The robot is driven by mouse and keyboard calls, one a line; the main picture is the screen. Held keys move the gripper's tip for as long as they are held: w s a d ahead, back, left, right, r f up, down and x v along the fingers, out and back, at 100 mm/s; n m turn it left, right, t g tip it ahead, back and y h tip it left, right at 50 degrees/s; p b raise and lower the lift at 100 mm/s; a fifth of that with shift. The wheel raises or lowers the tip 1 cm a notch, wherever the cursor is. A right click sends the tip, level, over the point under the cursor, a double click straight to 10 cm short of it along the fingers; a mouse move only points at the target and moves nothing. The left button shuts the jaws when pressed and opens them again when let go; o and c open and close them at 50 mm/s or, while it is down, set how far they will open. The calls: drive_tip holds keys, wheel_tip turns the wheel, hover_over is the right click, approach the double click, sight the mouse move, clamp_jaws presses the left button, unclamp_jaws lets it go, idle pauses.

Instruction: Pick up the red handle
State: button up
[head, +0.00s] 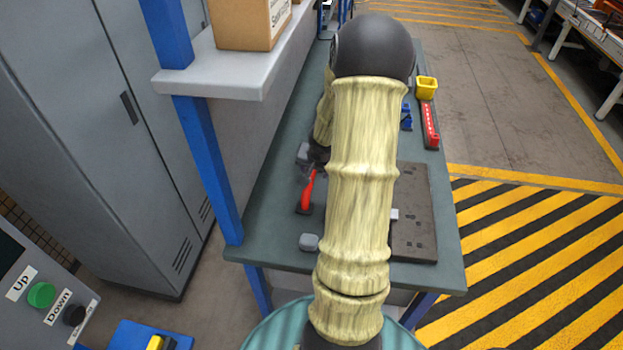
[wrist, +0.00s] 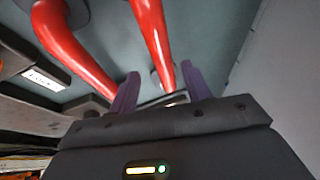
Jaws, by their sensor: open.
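A red handle (head: 307,192) with a dark end sits on the green bench, just left of my arm in the head view. In the wrist view two red bars show: a left red bar (wrist: 72,45) and a right red bar (wrist: 152,38). I cannot tell which of them is the handle seen from the head. My gripper (wrist: 160,84) is open, its two purple fingers apart. The lower end of the right bar appears between the fingertips; contact cannot be told. The left bar lies outside the left finger. In the head view my arm hides most of the gripper.
The green bench (head: 268,225) also holds a dark plate (head: 412,220), a yellow bin (head: 426,88), a red strip (head: 430,125) and a grey block (head: 308,242). A shelf (head: 225,75) with a cardboard box (head: 250,22) and a blue post (head: 210,170) stand close on the left.

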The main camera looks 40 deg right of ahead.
drive_tip(key=b+x, duration=0.1)
drive_tip(key=x, duration=0.3)
drive_tip(key=shift+w+a+f+b, duration=0.15)
drive_tip(key=shift+w+f+b, duration=0.1)
drive_tip(key=shift+w+b, duration=0.1)
drive_tip(key=shift+f, duration=0.2)
idle(0.5)
clamp_jaws()
